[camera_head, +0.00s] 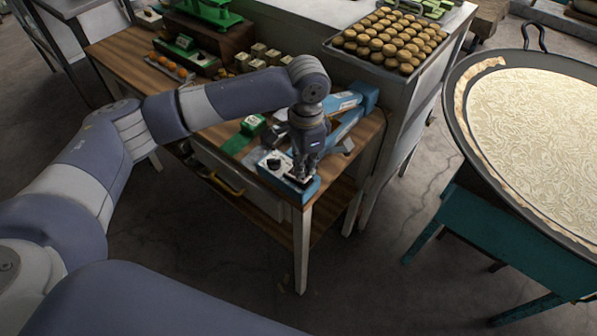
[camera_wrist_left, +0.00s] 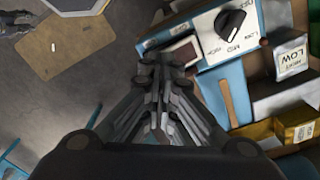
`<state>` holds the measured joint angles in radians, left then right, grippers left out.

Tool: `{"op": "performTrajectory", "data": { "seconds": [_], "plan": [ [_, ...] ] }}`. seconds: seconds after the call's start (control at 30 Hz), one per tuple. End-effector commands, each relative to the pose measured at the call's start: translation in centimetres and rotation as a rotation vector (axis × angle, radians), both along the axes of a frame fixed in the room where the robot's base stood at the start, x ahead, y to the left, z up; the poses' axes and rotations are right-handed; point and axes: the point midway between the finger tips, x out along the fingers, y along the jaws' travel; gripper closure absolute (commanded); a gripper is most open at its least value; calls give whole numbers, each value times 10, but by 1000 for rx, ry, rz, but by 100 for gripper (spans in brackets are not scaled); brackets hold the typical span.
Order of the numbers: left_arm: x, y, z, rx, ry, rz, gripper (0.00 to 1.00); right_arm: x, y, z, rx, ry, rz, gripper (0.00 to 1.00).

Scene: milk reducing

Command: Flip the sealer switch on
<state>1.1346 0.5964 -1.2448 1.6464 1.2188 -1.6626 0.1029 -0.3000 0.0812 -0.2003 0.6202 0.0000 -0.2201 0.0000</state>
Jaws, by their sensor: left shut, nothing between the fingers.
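The blue sealer (camera_head: 349,118) stands on the wooden table's front right corner, with a white control panel that has a black dial (camera_head: 274,163). In the left wrist view the dial (camera_wrist_left: 230,24) shows near the top, with LOW and MED marked by it. A dark reddish-brown switch (camera_wrist_left: 183,54) sits on the panel left of the dial. My left gripper (camera_head: 299,177) is shut and empty, pointing down at the panel's front end. In the left wrist view its fingertips (camera_wrist_left: 163,58) are right beside the switch and partly cover it; contact cannot be told. My right gripper is not in view.
The wooden table (camera_head: 122,48) also holds a green box (camera_head: 252,124), a green scale and small cubes. A tray of round cakes (camera_head: 391,40) stands behind on the right. A large pan (camera_head: 535,120) on a teal stand is at right. The floor between is clear.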

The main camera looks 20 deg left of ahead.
Motion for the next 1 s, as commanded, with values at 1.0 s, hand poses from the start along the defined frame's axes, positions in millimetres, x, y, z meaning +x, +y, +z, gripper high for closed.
{"op": "performTrajectory", "data": {
  "seconds": [1.0],
  "plan": [
    [0,0,-16,1,0,-1,100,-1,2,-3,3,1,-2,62]
  ]
}}
